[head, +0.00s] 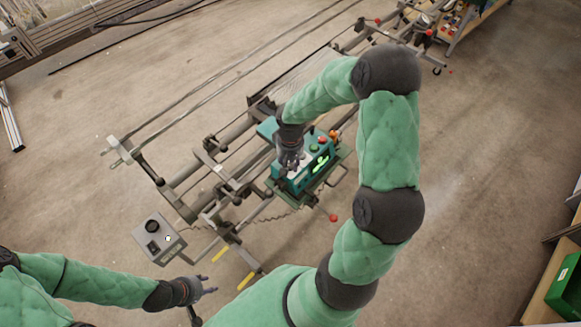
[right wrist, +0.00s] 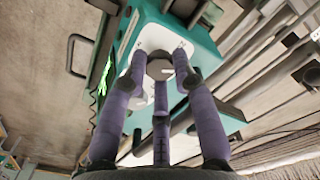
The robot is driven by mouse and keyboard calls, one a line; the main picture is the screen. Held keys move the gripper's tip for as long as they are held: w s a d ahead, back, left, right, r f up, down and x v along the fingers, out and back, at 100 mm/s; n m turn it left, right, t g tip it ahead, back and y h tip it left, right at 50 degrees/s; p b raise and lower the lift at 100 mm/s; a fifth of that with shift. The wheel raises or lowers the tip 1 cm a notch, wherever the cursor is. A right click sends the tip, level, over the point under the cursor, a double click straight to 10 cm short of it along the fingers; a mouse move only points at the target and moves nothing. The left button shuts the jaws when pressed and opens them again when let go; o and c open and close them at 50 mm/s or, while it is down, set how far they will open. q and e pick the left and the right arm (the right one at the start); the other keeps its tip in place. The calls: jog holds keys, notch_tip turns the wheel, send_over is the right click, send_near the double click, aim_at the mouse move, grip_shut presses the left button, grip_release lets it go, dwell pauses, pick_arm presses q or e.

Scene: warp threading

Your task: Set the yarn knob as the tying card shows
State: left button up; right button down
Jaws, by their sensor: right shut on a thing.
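A teal machine box (head: 308,170) with a pale panel stands on the frame in the middle of the head view. My right gripper (head: 289,163) reaches down onto the box's left part and covers that spot. In the right wrist view its three purple fingers close around a round grey knob (right wrist: 160,68) with a light mark, on the white panel (right wrist: 158,38) of the teal box. The knob's exact setting is too small to read. No tying card can be made out. My left gripper (head: 207,285) is low at the left, fingers apart and empty, away from the box.
A grey control box (head: 158,238) with a black dial stands at the left of the metal frame. Red and orange buttons (head: 323,139) sit on the teal box. A red-knobbed lever (head: 333,218) sticks out in front. A green crate (head: 566,290) is at the far right.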

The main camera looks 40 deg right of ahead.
aim_at(290, 165)
jog(key=shift+m+b, duration=0.65)
jog(key=shift+m, duration=0.15)
jog(key=c, duration=1.3)
grip_release()
jog(key=shift+o, duration=0.2)
jog(key=shift+r, duration=0.1)
notch_tip(290, 165, up, 12)
